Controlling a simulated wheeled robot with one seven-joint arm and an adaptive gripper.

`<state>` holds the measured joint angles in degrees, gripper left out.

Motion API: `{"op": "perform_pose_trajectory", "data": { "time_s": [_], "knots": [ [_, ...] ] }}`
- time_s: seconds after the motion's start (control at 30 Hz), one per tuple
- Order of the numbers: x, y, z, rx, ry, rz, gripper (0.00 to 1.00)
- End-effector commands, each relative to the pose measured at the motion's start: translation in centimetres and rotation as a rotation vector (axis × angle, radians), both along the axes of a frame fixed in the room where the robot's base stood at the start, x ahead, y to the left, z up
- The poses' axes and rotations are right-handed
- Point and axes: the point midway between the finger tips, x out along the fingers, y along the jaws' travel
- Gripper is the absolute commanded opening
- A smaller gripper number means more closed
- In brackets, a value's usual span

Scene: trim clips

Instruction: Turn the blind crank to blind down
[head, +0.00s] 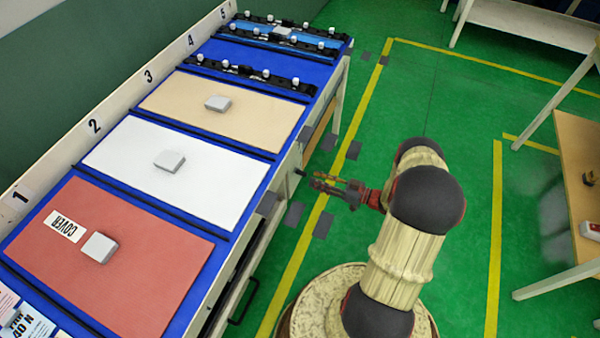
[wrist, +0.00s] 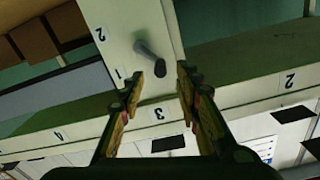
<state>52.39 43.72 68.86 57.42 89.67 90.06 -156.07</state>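In the wrist view a short grey rod (wrist: 150,57), which looks like the crank, sticks out from a white post marked 1 and 2 (wrist: 124,22). My gripper (wrist: 160,82) is open, with one finger on each side of the picture's middle. The rod lies ahead of the fingertips, nearer the left finger, and nothing is held. In the head view my gripper (head: 318,181) points left at the table's side, where a small dark part (head: 299,172) sticks out. I cannot make out the blind for sure.
A long blue table (head: 225,236) carries red, white and tan panels with grey blocks. Dark clip rails (head: 250,73) stand at its far end. A wooden table (head: 578,150) is at the right.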

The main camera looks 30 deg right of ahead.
Motion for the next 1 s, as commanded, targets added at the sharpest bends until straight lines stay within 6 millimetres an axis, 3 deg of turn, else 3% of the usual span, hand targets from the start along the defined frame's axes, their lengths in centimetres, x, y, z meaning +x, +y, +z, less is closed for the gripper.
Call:
{"op": "perform_pose_trajectory", "data": {
  "time_s": [0.27, 0.8, 1.0],
  "knots": [
    [0.1, 0.1, 0.0, -0.216, -0.169, 0.001, 0.33],
    [5.3, 4.2, -0.1, -0.225, -0.176, 0.003, 0.33],
    [6.1, 4.8, 0.0, -0.225, -0.176, 0.001, 0.33]
  ]
}}
